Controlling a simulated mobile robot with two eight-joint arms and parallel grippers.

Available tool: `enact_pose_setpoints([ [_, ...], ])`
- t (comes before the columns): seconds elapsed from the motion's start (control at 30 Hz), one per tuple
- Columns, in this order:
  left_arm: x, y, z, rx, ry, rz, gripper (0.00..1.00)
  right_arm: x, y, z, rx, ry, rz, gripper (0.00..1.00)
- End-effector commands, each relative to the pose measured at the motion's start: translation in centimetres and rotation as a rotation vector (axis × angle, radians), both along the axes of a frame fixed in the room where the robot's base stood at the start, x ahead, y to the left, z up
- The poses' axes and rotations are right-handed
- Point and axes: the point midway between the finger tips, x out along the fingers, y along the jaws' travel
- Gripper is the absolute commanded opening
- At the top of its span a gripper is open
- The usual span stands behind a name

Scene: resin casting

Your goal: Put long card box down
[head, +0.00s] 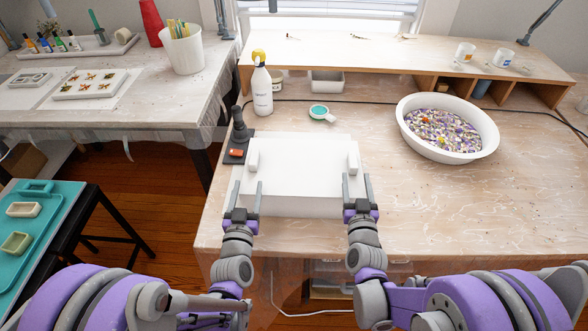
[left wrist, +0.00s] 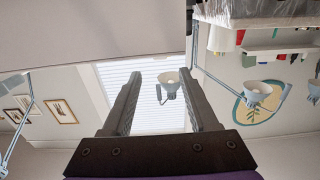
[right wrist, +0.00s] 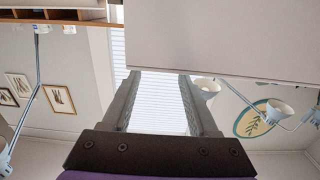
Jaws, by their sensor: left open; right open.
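The long card box (head: 300,190) is a wide white box at the front middle of the workbench. Two small pale upright pieces stand on its top near its left and right ends. Its pale surface fills the upper left of the left wrist view (left wrist: 90,28) and the upper right of the right wrist view (right wrist: 220,38). My left gripper (head: 247,183) is open at the box's near left end. My right gripper (head: 357,177) is open at its near right end. Nothing shows between either pair of fingers. The box's underside is hidden.
A black stand with an orange part (head: 236,154) is close to the box's left side. A white bottle (head: 262,92) and a teal-topped round item (head: 320,113) are behind it. A white basin of colourful pieces (head: 484,150) is at the right. The bench's front right is clear.

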Motion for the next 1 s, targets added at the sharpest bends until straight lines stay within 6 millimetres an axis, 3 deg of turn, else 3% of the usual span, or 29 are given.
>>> enact_pose_setpoints([
  [0.1, 0.0, 0.0, 0.0, 0.0, 0.0, 0.0, 0.6, -2.0, 0.0, 0.0, 0.001, 0.0, 0.001, 0.6],
  [0.3, 0.0, 0.0, 0.0, 0.0, 0.0, 0.0, 0.6, -3.7, 0.0, 0.0, 0.002, 0.0, 0.001, 0.6],
  [1.0, -0.2, -0.3, 0.7, 0.002, 0.039, -0.021, 0.6, -4.1, 0.3, 0.7, -0.001, 0.039, 0.022, 0.6],
])
